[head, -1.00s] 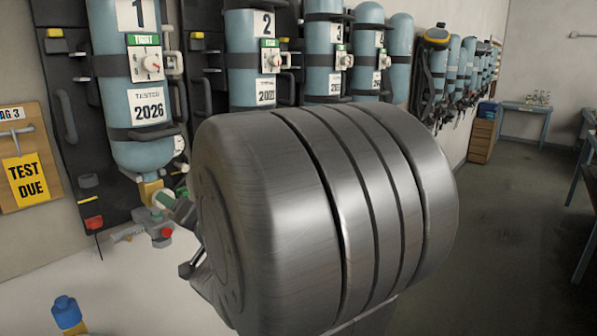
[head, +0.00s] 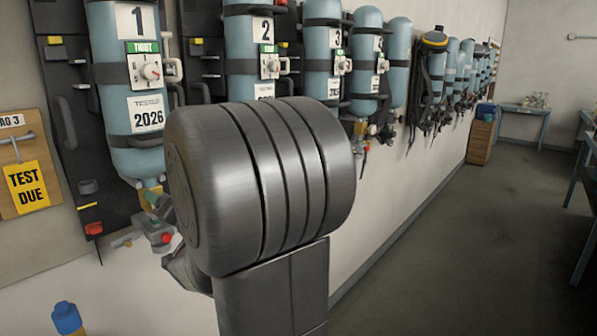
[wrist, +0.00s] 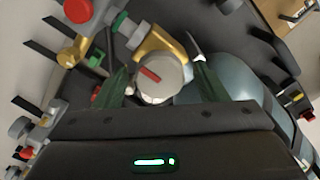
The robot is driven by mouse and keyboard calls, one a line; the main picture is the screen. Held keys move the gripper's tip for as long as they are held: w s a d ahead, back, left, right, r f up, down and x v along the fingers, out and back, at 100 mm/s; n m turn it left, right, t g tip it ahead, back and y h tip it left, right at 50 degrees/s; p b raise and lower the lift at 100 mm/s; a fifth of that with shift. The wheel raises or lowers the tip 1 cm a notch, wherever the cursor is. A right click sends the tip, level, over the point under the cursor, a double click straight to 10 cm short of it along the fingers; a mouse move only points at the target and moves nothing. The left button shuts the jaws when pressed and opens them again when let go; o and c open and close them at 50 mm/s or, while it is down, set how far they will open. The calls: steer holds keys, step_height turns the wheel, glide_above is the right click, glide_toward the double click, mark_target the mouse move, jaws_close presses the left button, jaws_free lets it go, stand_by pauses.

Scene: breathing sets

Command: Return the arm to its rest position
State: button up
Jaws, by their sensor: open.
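My gripper (wrist: 160,85) is in the wrist view with its two dark green fingers apart. A round grey valve knob (wrist: 160,90) with a red mark shows between the fingers, on a brass fitting (wrist: 168,45). I cannot tell whether the fingers touch it. In the head view, my large grey arm joint fills the middle and hides most of the gripper. Breathing set 1 (head: 118,75) hangs on the wall to the left of the joint, with its valve fittings (head: 155,228) low beside the arm.
More blue cylinders, such as set 2 (head: 248,60), line the wall to the right. A wooden board (head: 20,150) with a yellow TEST DUE tag hangs at left. A wooden cabinet (head: 481,140) and a table (head: 525,112) stand farther back.

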steer(key=b+v, duration=0.1)
steer(key=v, duration=1.3)
steer(key=p+x, duration=0.1)
steer(key=x, duration=1.3)
steer(key=shift+w+a, duration=0.1)
steer(key=shift+a, duration=0.05)
steer(key=shift+f+n, duration=0.15)
steer(key=shift+n, duration=0.35)
steer(key=n+b, duration=0.1)
steer(key=n, duration=0.2)
steer(key=shift+n+b, duration=0.5)
steer(key=shift+n, duration=0.5)
steer(key=n+b, duration=0.1)
steer(key=n, duration=0.2)
steer(key=n+b, duration=0.1)
steer(key=n, duration=0.2)
steer(key=shift+s+n, duration=0.2)
steer(key=shift+n, duration=0.1)
steer(key=shift+r+v, duration=0.2)
steer(key=shift+v, duration=1.55)
